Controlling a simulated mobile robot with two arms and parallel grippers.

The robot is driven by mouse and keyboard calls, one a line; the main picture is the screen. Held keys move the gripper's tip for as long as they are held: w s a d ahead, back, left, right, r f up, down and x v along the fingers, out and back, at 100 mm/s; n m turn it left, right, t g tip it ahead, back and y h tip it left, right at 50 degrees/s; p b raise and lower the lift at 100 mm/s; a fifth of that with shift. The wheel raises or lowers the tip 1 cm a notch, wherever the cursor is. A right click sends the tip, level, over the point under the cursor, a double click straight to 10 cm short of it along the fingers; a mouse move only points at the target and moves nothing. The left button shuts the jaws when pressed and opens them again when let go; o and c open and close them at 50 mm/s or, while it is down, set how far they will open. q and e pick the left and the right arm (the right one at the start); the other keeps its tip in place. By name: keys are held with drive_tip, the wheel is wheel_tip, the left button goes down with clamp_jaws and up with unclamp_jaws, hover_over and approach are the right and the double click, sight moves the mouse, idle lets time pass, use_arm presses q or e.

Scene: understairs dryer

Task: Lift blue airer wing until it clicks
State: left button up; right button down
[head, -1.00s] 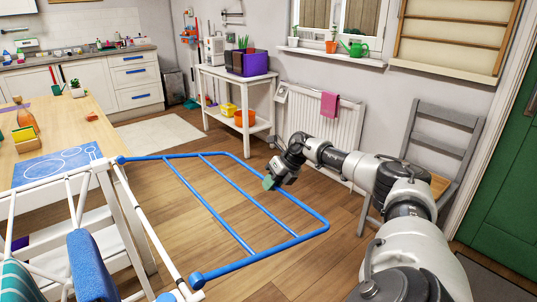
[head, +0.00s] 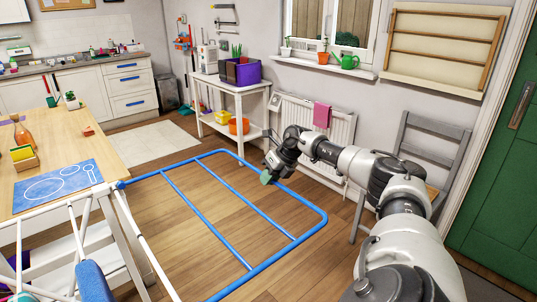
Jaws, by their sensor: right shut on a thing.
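The blue airer wing (head: 208,217), a tubular frame with crossbars, extends out over the wooden floor from the white airer frame (head: 95,203) at left. Its far hinge end (head: 121,185) shows beside the table, and its near end is cut off by the lower edge. The exact contact is small and partly hidden by the gripper. I cannot see any latch clearly. My left gripper is out of view.
A table (head: 95,140) with a blue mat stands at left. A blue towel (head: 92,282) hangs on the airer. A white shelf unit (head: 238,92), a radiator (head: 308,122) and a grey chair (head: 430,130) line the wall. Floor under the wing is clear.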

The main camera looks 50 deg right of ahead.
drive_tip(key=shift+r+p, duration=0.9)
drive_tip(key=shift+r, duration=0.65)
drive_tip(key=c, duration=1.1)
unclamp_jaws()
drive_tip(key=shift+a, duration=0.1)
drive_tip(key=shift+c, duration=0.2)
drive_tip(key=v, duration=1)
drive_tip(key=shift+r+b, duration=0.3)
drive_tip(key=shift+r, duration=0.05)
drive_tip(key=shift+s, duration=0.15)
